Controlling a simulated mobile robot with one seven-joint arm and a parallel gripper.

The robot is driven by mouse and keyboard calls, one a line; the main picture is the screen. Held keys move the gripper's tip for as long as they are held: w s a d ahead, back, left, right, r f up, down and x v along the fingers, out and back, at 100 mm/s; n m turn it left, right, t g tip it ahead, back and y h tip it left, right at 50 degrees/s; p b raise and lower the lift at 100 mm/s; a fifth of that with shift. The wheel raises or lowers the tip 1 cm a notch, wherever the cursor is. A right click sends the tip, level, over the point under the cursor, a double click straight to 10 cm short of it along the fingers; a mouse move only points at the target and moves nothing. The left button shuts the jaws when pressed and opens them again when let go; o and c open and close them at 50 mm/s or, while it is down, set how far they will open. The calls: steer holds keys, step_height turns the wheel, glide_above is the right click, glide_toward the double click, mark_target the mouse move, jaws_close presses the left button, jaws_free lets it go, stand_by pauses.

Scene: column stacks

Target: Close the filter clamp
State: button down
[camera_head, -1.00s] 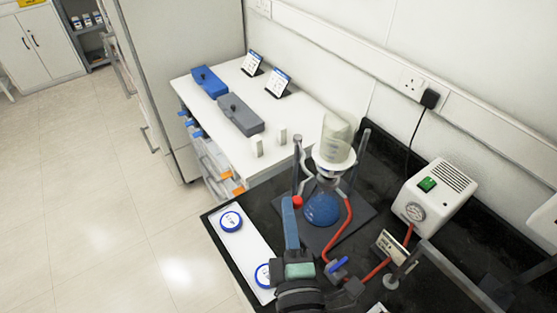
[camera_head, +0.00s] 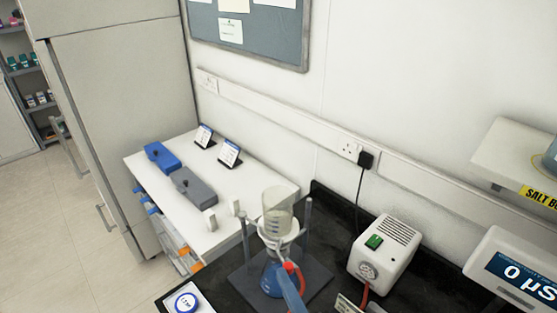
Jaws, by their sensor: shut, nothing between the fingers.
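The filter assembly stands on a dark base (camera_head: 310,283) on the black bench, with a clear glass cup (camera_head: 277,203) on a white collar (camera_head: 280,231) above a flask of blue liquid (camera_head: 270,280). A small red piece (camera_head: 290,267) shows at the flask's upper right. I cannot tell whether it belongs to the clamp or the red hose, nor how the clamp stands. My gripper (camera_head: 283,276) is shut and empty. Its blue finger comes up from the bottom edge, in front of the flask, with its tip close to the red piece. Contact is unclear.
Two upright rods flank the filter. A white pump box (camera_head: 385,253) with a green switch stands to its right. A meter (camera_head: 515,275) is at the far right. A white side bench (camera_head: 150,180) holds a blue box and a grey box.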

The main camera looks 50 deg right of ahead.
steer(key=shift+s+d+r+p, duration=0.1)
steer(key=shift+s+d+p, duration=0.2)
steer(key=shift+d, duration=0.3)
steer(key=shift+s+d+r+p, duration=0.15)
steer(key=shift+d+p, duration=0.15)
steer(key=shift+d, duration=0.25)
steer(key=shift+s+f, duration=0.15)
steer(key=shift+f, duration=0.15)
steer(key=a+b+v, duration=0.1)
steer(key=b+v, duration=0.5)
steer(key=v, duration=0.6)
steer(key=shift+w+a+y, duration=0.25)
steer(key=shift+a+y, duration=0.05)
steer(key=shift+a, duration=0.15)
steer(key=shift+r, duration=0.15)
